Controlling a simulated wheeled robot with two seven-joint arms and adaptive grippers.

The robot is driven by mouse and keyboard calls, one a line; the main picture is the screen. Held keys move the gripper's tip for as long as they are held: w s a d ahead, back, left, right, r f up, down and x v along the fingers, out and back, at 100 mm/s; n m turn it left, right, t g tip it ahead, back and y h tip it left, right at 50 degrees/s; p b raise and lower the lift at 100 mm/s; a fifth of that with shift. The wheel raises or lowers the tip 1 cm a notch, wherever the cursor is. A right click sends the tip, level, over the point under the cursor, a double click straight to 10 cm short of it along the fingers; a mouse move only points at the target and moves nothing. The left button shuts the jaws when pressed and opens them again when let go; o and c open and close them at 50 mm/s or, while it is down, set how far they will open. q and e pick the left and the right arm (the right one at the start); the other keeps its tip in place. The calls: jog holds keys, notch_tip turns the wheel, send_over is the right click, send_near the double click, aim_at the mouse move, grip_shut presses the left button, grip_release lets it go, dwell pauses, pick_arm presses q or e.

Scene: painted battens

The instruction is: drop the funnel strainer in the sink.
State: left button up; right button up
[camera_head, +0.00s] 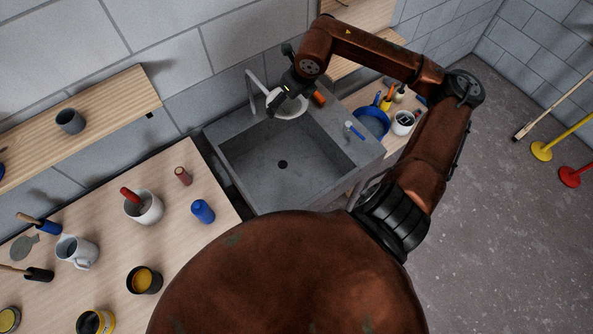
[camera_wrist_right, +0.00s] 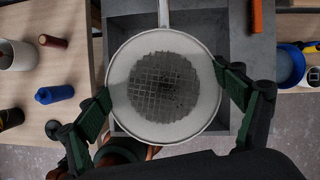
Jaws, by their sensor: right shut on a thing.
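The funnel strainer (camera_head: 290,107) is a white round bowl; its mesh centre shows in the right wrist view (camera_wrist_right: 165,85). My right gripper (camera_wrist_right: 167,98) is shut on the strainer, with one finger on each side of its rim. The grey sink (camera_head: 245,185) has an empty basin with a dark drain. In the head view, the strainer appears over the back part of the sink, near the tap; its exact height is hard to tell. My left gripper is not in view.
An orange block (camera_head: 318,99) and a blue-and-white item (camera_head: 354,131) are at the rim. A blue bowl (camera_head: 371,121) stands right of the sink. A blue cylinder (camera_head: 203,211) stands on the left table.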

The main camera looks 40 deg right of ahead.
aim_at(286, 110)
notch_tip(286, 110, down, 3)
jog(key=shift+f+b, duration=0.1)
jog(key=shift+b, duration=0.25)
jog(key=shift+f, duration=0.2)
jog(key=o, duration=0.9)
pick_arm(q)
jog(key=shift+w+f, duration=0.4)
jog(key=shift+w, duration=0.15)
pick_arm(e)
jog(key=shift+o, duration=0.5)
jog(key=v, duration=1.2)
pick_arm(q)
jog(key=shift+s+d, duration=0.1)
